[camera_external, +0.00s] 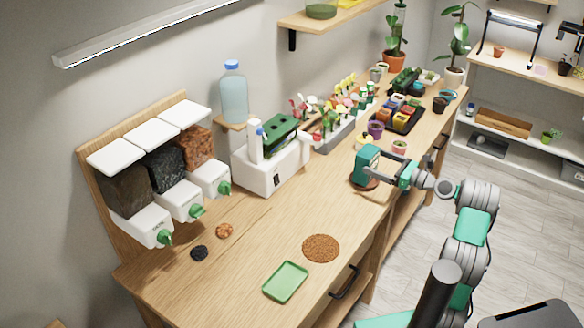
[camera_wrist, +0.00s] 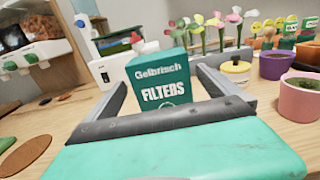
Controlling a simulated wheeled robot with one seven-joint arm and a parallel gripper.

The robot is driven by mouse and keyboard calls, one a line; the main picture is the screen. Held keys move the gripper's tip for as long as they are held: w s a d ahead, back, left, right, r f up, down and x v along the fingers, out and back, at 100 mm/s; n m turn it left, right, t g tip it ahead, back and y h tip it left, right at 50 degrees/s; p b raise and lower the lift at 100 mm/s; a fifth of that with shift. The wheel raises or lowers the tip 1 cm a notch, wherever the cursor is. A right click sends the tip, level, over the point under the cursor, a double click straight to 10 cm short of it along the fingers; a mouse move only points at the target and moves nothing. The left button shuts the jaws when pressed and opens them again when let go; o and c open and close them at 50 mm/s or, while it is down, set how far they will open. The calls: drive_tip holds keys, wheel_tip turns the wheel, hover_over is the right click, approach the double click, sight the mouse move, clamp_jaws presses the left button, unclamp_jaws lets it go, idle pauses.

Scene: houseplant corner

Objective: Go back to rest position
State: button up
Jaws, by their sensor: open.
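A teal box printed "Gelbrisch FILTERS" (camera_wrist: 160,80) stands upright on the wooden bench. It also shows in the external view (camera_external: 366,158), near the bench's front edge. My gripper (camera_wrist: 162,88) is open, with one finger on each side of the box's lower part in the wrist view. In the external view my gripper (camera_external: 384,172) reaches in from the right, with its fingers low by the box. The box's lower front is hidden behind my gripper. I cannot tell whether the fingers touch it. My arm is stretched out over the bench's front edge.
Coloured pots, including a purple pot (camera_wrist: 278,66) and a pink pot (camera_wrist: 299,97), stand right of my gripper. A white appliance (camera_external: 268,172) and dispensers (camera_external: 186,205) stand along the wall. A green tray (camera_external: 285,282) lies near the front.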

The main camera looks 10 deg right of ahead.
sight(371, 157)
drive_tip(key=a+r+n+p, duration=0.1)
drive_tip(key=r, duration=0.1)
drive_tip(key=a+r+n+g+p, duration=0.1)
drive_tip(key=r, duration=0.1)
drive_tip(key=a+r+n+p, duration=0.1)
drive_tip(key=r+n+p, duration=0.1)
drive_tip(key=r, duration=0.1)
drive_tip(key=shift+a+h, duration=0.2)
drive_tip(key=shift+h, duration=0.1)
drive_tip(key=s+a+f+n+g+h+p, duration=0.1)
drive_tip(key=s+a+f+n+g+h, duration=0.3)
drive_tip(key=n, duration=0.3)
drive_tip(key=s+d+f+n+g+h+p, duration=0.1)
drive_tip(key=s+d+n+g+h+p, duration=0.1)
drive_tip(key=s+n+h, duration=0.2)
drive_tip(key=s+d+f+n+g+h+p, duration=0.2)
drive_tip(key=s+n, duration=0.9)
drive_tip(key=s, duration=0.7)
drive_tip(key=shift+s+d+h+p, duration=0.3)
drive_tip(key=shift+d+h+p, duration=0.2)
drive_tip(key=shift+h, duration=0.4)
